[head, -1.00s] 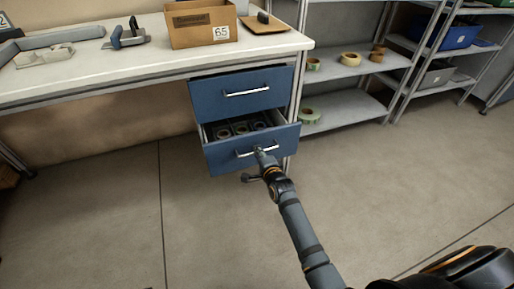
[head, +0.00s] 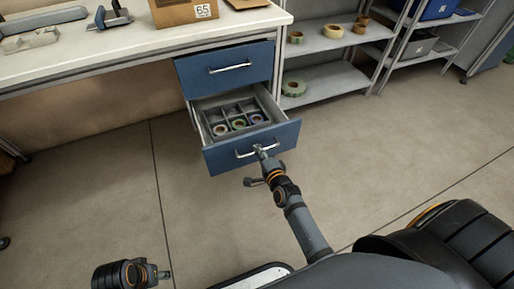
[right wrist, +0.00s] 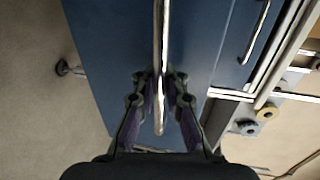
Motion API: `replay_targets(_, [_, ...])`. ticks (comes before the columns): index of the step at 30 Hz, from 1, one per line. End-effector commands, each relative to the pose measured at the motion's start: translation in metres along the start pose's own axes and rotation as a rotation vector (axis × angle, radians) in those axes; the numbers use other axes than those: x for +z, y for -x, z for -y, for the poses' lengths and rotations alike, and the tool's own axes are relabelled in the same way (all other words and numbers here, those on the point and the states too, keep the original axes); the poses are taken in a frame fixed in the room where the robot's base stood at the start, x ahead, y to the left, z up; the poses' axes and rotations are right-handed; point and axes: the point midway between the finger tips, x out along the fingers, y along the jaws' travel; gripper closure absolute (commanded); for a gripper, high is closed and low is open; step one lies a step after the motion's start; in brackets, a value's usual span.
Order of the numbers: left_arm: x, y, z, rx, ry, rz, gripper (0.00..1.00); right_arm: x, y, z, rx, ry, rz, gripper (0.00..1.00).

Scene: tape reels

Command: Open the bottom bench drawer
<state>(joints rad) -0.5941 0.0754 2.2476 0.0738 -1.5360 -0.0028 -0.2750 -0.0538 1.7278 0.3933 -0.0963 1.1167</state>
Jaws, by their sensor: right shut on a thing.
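The bottom bench drawer (head: 224,158) is blue and stands well out from the bench, showing a divided inside with several tape reels (head: 238,124). My right gripper (head: 261,151) is shut on its silver drawer handle (head: 244,155). In the right wrist view the handle (right wrist: 160,45) runs between the two fingers of the right gripper (right wrist: 160,88), against the blue drawer front (right wrist: 110,40). A part of my left arm with its gripper end (head: 160,274) shows at the lower left, apart from the drawer. Its jaws are too small to read.
The closed upper drawer (head: 226,70) is directly above. The white bench top (head: 110,50) carries a cardboard box (head: 180,12) marked 65. Grey shelves (head: 325,78) with tape rolls stand at the right. The floor (head: 400,140) in front is clear.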

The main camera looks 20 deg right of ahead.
Motion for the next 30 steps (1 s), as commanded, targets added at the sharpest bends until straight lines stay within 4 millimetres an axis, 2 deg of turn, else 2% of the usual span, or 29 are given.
replay_targets(9, [0.0, 0.0, 0.0, 0.0, 0.0, 0.0, 0.6, 0.0, 0.0, 0.002, -0.004, -0.001, -0.001, 1.0])
replay_targets(10, [0.0, 0.0, 0.0, 0.0, 0.0, 0.0, 0.6, 0.0, 0.0, 0.002, -0.004, -0.001, -0.001, 0.89])
replay_targets(12, [0.0, 0.0, 0.0, 0.0, 0.0, 0.0, 0.6, 0.0, 0.0, 0.002, -0.003, -0.001, -0.001, 0.79])
replay_targets(22, [0.0, 0.0, 0.0, -0.001, 0.0, -0.001, 0.6, 0.0, 0.003, 0.0, -0.001, -0.001, 0.0, 0.79])
replay_targets(26, [0.0, 0.0, 0.0, 0.0, 0.0, -0.001, 0.6, 0.0, 0.021, -0.001, 0.001, -0.002, 0.0, 0.79])
replay_targets(30, [0.0, 0.0, 0.0, 0.0, 0.0, -0.001, 0.6, 0.0, 0.059, -0.002, 0.003, -0.002, -0.001, 0.79])
